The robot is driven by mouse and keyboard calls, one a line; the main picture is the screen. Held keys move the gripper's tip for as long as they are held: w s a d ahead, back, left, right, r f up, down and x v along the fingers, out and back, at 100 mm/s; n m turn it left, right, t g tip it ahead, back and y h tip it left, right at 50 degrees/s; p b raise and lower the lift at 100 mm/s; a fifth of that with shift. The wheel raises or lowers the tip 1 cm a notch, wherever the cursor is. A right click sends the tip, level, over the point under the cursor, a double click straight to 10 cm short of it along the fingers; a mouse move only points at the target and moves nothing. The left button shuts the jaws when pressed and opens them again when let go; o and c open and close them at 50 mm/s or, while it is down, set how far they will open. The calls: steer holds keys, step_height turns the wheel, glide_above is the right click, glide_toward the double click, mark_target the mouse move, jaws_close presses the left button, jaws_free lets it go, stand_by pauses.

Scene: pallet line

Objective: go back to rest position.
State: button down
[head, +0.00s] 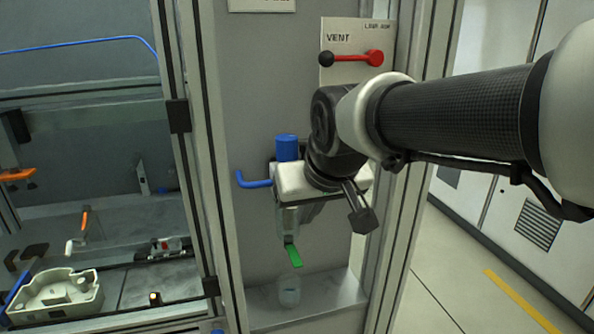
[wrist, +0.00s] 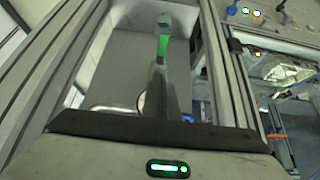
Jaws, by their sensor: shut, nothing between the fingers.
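My gripper (head: 288,236) hangs in front of the grey panel, its pale body at the end of my arm. In the wrist view its fingers (wrist: 159,72) are together with nothing between them. A green lever (head: 293,256) shows just below the fingertips; it also shows beyond them in the wrist view (wrist: 163,45). I cannot tell whether the fingers touch it. A unit with a blue cap (head: 287,147) and a blue pipe (head: 253,182) is partly hidden behind my gripper.
A clear cup (head: 289,291) stands on the ledge (head: 335,293) below. A red-handled vent valve (head: 352,58) is above my wrist. Frame posts (head: 205,180) flank the panel. Left is an enclosure with a pale tray (head: 58,296); open floor (head: 455,265) lies right.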

steer(key=s+d+f+m+g+h+p, duration=0.1)
steer(key=s+d+f+m+h, duration=0.15)
steer(key=s+d, duration=1.15)
step_height(320, 180, up, 10)
steer(key=s+a+p, duration=0.1)
steer(key=a+p, duration=0.1)
steer(key=p, duration=0.9)
steer(key=shift+s+r+m+y, duration=0.15)
steer(key=shift+r+m+y, duration=0.1)
steer(key=shift+m+y, duration=0.1)
